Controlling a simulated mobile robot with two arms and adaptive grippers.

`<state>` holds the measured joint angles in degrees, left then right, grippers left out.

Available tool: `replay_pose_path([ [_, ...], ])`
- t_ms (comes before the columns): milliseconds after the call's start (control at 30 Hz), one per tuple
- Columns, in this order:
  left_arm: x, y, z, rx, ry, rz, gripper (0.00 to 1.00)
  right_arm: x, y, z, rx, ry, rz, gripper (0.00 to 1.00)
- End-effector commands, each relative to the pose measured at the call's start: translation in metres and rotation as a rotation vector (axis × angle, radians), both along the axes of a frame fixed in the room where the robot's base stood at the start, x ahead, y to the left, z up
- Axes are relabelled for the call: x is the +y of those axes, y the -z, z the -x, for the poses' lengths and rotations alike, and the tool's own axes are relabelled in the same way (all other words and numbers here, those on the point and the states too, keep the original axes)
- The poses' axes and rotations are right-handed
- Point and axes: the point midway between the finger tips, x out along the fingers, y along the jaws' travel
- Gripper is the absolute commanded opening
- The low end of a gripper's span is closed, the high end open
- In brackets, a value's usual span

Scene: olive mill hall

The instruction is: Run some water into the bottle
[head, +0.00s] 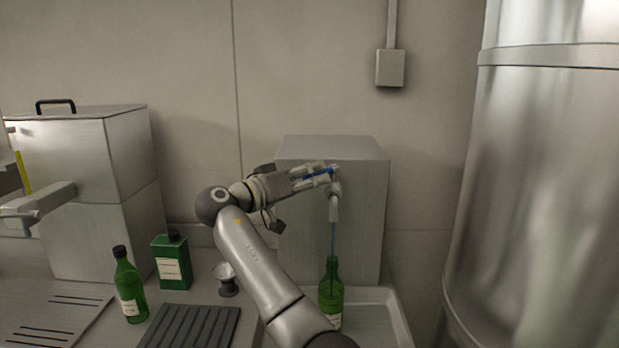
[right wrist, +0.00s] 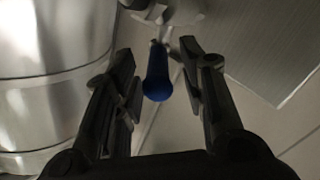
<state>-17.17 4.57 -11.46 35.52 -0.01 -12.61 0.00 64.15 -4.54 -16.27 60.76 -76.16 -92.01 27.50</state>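A green glass bottle (head: 330,292) stands upright in the shallow metal basin, under the tap (head: 335,203). A thin bluish stream of water (head: 333,240) runs from the spout down to the bottle's mouth. The level inside is too unclear to tell. My right gripper (head: 324,172) is up at the tap's blue lever (head: 317,174). In the right wrist view, the blue lever (right wrist: 157,78) lies between the two spread fingers, with gaps on both sides. My right forearm covers part of the counter and the basin's left side. My left gripper is not in view.
Another green bottle (head: 129,287), a green canister (head: 172,261) and a small metal cup (head: 226,279) stand left of my arm. A dark ribbed mat (head: 192,327) lies in front of them. A large steel tank (head: 545,180) closes off the right side. The basin rim (head: 391,310) is bare.

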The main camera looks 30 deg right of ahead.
Motion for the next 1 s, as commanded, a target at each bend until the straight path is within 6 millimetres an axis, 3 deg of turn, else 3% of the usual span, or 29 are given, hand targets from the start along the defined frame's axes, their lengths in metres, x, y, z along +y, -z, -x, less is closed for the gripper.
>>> replay_pose_path([
  [233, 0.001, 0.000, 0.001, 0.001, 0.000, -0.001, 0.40, 0.009, 0.001, 0.002, 0.001, -0.001, 0.000, 0.38],
  [700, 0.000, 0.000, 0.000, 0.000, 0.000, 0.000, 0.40, 0.096, 0.000, 0.029, 0.001, -0.003, 0.000, 0.38],
  [1000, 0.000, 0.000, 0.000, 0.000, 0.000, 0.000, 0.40, 0.115, 0.000, 0.035, 0.000, 0.000, 0.000, 0.38],
])
